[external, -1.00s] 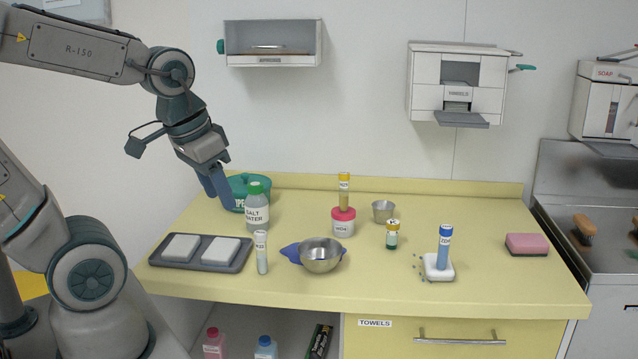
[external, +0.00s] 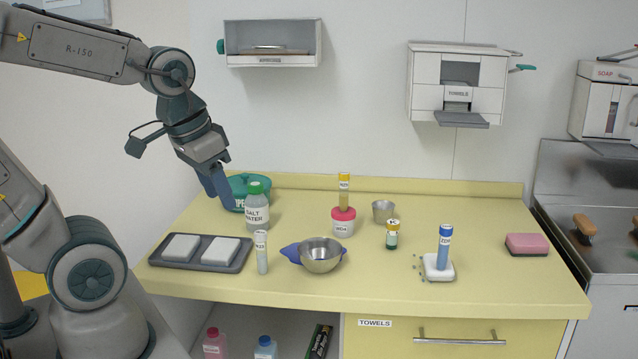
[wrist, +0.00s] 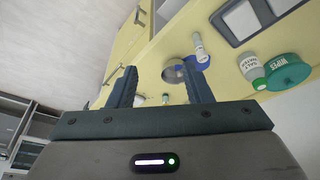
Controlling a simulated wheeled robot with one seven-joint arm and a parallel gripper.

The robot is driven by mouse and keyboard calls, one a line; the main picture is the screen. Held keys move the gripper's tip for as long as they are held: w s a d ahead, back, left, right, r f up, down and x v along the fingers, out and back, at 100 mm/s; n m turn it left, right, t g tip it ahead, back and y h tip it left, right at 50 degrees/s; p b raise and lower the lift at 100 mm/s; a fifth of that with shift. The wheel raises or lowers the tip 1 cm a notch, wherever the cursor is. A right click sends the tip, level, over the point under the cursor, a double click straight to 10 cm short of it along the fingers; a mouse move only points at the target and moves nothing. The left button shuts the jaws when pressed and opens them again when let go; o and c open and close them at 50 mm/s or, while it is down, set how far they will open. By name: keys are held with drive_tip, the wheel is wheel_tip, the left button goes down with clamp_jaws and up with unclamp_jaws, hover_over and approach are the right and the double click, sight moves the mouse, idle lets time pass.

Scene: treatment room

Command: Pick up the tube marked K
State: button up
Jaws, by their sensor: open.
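My gripper (external: 220,190) is above the left part of the counter, near the green wipes tub and well to the left of the K tube. In the wrist view my gripper (wrist: 158,68) has its two fingers spread apart with nothing held between them.
Between gripper and K tube are the salt water bottle (external: 257,212), a slim white tube (external: 261,252), a steel bowl (external: 321,257), and a yellow tube (external: 344,190) on a red-lidded jar (external: 342,228). A steel cup (external: 383,211) and blue tube (external: 444,245) stand near the K tube.

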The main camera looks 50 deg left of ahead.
drive_tip(key=shift+o, duration=0.9)
drive_tip(key=w+r+m+g, duration=0.1)
drive_tip(key=w+r+m, duration=0.35)
drive_tip(key=w, duration=0.85)
drive_tip(key=m+g+b, duration=0.2)
drive_tip(key=m+g, duration=0.1)
drive_tip(key=m, duration=0.8)
hover_over(393, 222)
wheel_tip(393, 222, down, 13)
wheel_tip(393, 222, down, 8)
drive_tip(key=shift+s+a+p, duration=0.1)
drive_tip(key=shift+p, duration=0.2)
drive_tip(key=shift+w+f+p, duration=0.2)
drive_tip(key=shift+f+p, duration=0.7)
drive_tip(key=shift+f, duration=1.7)
